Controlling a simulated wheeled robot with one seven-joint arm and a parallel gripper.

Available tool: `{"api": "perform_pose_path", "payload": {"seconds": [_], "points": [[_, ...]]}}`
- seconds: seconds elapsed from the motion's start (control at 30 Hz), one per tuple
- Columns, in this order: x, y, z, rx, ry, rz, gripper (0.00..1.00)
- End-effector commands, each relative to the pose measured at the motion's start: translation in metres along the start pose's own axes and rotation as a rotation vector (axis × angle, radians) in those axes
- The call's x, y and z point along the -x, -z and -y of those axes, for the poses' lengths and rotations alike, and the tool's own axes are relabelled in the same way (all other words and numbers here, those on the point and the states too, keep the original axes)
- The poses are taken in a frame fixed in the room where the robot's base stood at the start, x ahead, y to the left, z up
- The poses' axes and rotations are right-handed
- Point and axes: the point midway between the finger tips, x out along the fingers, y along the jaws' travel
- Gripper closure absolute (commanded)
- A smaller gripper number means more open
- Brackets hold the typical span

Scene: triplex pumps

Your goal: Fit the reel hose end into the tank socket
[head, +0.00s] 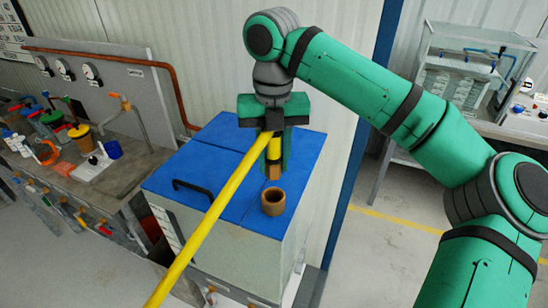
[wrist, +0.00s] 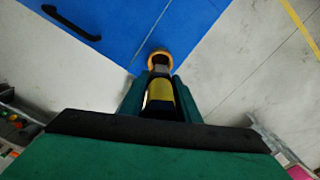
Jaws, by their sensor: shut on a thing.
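My gripper (head: 272,148) is shut on the yellow reel hose end (head: 273,150) above the blue-topped tank (head: 222,150). The hose end points down and has a brass-coloured tip. The tank socket (head: 273,204) is a brown-orange ring standing near the front right corner of the tank top. In the head view the tip shows just above the socket's rim, with a small gap in the picture. In the wrist view the hose end (wrist: 159,94) lies between the fingers, and its dark tip overlaps the near side of the socket ring (wrist: 151,54). I cannot tell their height difference.
The yellow hose (head: 198,232) runs from my gripper down to the lower left, across the tank's front. A black handle (head: 193,188) sits on the tank top. A cluttered workbench (head: 135,165) stands at left. A copper pipe (head: 176,85) runs behind the tank.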

Motion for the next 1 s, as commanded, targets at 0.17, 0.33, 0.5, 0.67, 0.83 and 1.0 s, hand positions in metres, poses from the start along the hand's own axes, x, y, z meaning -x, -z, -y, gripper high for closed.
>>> {"api": "perform_pose_path", "payload": {"seconds": [0.17, 0.33, 0.5, 0.67, 0.83, 1.0], "points": [[-0.002, 0.000, -0.001, 0.001, -0.001, 0.000, 1.00], [-0.016, 0.000, 0.000, 0.000, 0.000, 0.000, 1.00], [-0.030, 0.000, 0.003, -0.005, -0.001, 0.000, 1.00], [-0.043, 0.000, 0.003, -0.005, 0.000, -0.001, 1.00], [-0.052, 0.000, 0.004, -0.007, 0.000, -0.001, 1.00], [-0.057, 0.000, 0.002, -0.004, 0.001, 0.000, 1.00]]}}
